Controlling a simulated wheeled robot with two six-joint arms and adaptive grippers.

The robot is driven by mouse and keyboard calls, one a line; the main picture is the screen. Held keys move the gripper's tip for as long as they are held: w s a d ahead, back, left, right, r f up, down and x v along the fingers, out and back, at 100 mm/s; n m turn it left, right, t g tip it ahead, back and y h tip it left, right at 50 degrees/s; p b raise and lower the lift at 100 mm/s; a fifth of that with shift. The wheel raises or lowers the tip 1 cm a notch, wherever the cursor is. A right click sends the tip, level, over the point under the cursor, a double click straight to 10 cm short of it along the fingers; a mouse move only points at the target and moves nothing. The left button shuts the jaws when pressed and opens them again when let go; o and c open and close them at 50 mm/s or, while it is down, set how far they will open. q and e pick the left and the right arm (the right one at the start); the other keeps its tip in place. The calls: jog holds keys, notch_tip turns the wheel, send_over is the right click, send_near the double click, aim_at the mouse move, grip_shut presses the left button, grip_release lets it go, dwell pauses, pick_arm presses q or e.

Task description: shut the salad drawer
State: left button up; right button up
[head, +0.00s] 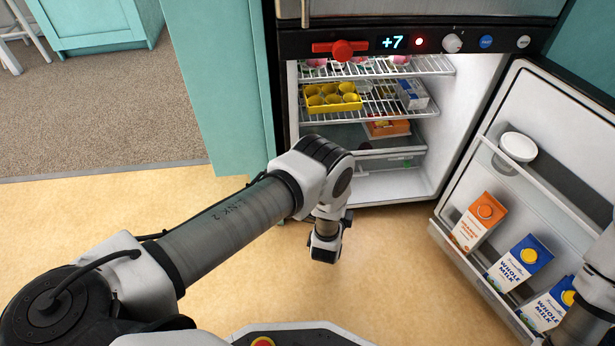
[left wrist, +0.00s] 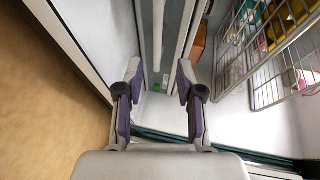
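The salad drawer (head: 385,163) is a clear, pale-edged bin low in the fridge, with a small green mark on its front. My forearm and wrist partly cover its left side, and I cannot tell how far out it stands. In the left wrist view, the drawer front (left wrist: 158,30) runs up the picture as a pale strip with a green mark at its lower end. My left gripper (left wrist: 157,95) is open and empty. Its two fingers lie on either side of this strip's lower end; contact is unclear. My right gripper is out of view.
The fridge door (head: 555,170) stands wide open at the right, with cartons (head: 519,263) in its rack. Wire shelves (head: 375,100) above hold a yellow egg tray (head: 332,103). An orange box (head: 388,128) sits just above the drawer. Floor in front (head: 400,290) is clear.

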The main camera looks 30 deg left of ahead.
pick_arm(q)
jog(key=shift+w+f+b, duration=0.35)
jog(key=shift+w+f, duration=0.15)
jog(key=shift+f, duration=0.05)
jog(key=b+x, duration=0.4)
jog(key=x, duration=0.3)
jog(key=shift+s+b, duration=0.1)
jog(key=shift+b, duration=0.25)
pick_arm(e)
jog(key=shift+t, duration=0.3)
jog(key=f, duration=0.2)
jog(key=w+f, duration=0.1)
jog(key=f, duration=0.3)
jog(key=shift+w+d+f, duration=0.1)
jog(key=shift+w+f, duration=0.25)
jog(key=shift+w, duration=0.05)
pick_arm(q)
jog(key=shift+w+a+r, duration=0.1)
jog(key=shift+w, duration=0.15)
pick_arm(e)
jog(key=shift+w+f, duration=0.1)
pick_arm(q)
jog(key=shift+r, duration=0.1)
grip_shut()
